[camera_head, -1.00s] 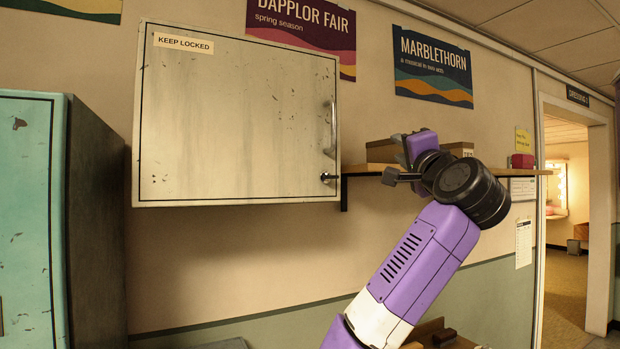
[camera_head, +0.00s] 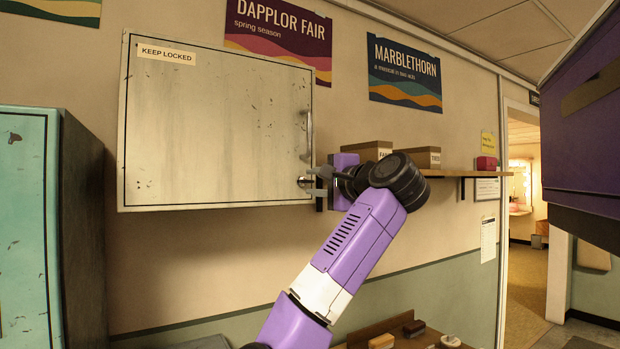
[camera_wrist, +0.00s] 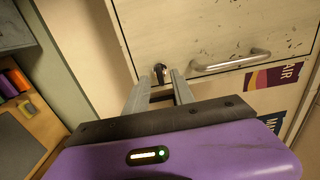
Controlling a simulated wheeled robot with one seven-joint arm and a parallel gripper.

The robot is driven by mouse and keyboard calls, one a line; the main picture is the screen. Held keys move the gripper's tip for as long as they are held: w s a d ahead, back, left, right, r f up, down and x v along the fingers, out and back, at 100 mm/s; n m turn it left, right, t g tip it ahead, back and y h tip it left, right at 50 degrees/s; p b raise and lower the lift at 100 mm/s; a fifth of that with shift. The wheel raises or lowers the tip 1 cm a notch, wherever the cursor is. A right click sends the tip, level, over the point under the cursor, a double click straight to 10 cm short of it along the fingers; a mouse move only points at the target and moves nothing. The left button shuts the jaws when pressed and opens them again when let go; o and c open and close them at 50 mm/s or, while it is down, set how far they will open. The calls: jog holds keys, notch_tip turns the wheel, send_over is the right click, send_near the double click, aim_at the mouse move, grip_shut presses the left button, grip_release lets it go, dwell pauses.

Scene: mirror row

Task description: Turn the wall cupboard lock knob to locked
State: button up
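The wall cupboard (camera_head: 215,125) is a pale, worn metal box with its door shut and a "KEEP LOCKED" label. Its lock knob (camera_head: 303,182) is a small dark piece at the door's lower right corner, below the bar handle (camera_head: 309,135). My gripper (camera_head: 314,182) is right at the knob from the right in the head view. In the wrist view the knob (camera_wrist: 160,73) shows just beyond and between the tips of my gripper's two parted fingers (camera_wrist: 157,80). I cannot tell whether a finger touches it. The knob's turn position is too small to read.
A wooden shelf (camera_head: 455,174) with boxes (camera_head: 418,157) and a red case (camera_head: 486,164) stands right of the cupboard. A teal locker (camera_head: 28,230) is at left. A purple and dark body (camera_head: 590,130) fills the upper right. A small ledge with items (camera_head: 405,335) lies below.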

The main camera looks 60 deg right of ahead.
jog(key=shift+x, duration=1.1)
grip_shut()
jog(key=shift+f+n, duration=0.1)
jog(key=shift+n, duration=0.2)
jog(key=n+b, duration=0.1)
jog(key=n, duration=1.1)
jog(key=shift+d+n, duration=0.1)
jog(key=shift+n, duration=0.2)
jog(key=n, duration=0.4)
jog(key=shift+n, duration=0.4)
